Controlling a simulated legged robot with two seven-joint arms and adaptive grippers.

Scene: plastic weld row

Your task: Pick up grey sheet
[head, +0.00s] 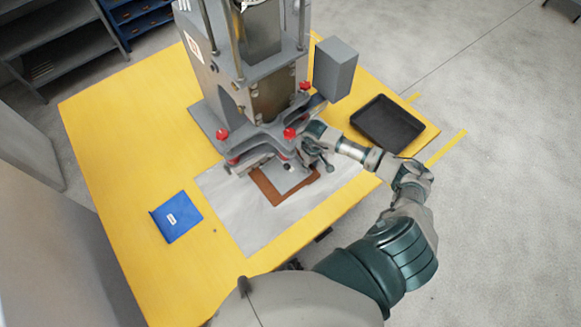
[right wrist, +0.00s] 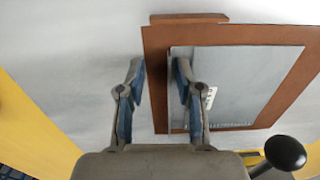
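The grey sheet (right wrist: 245,75) lies inside a brown frame (right wrist: 285,37) in the right wrist view. In the head view the sheet (head: 287,180) is partly hidden under the press and my right gripper (head: 318,165). My right gripper (right wrist: 158,72) is open. Its fingers appear on both sides of the frame's left strip, the right finger overlapping the sheet's left edge. Nothing is visibly held, and I cannot tell whether the fingers touch the sheet or hover above it. My left gripper is not in view.
The grey press (head: 265,85) with red knobs stands over the work area on a yellow table (head: 120,160). A black knob (right wrist: 285,152) sits close to my right gripper.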

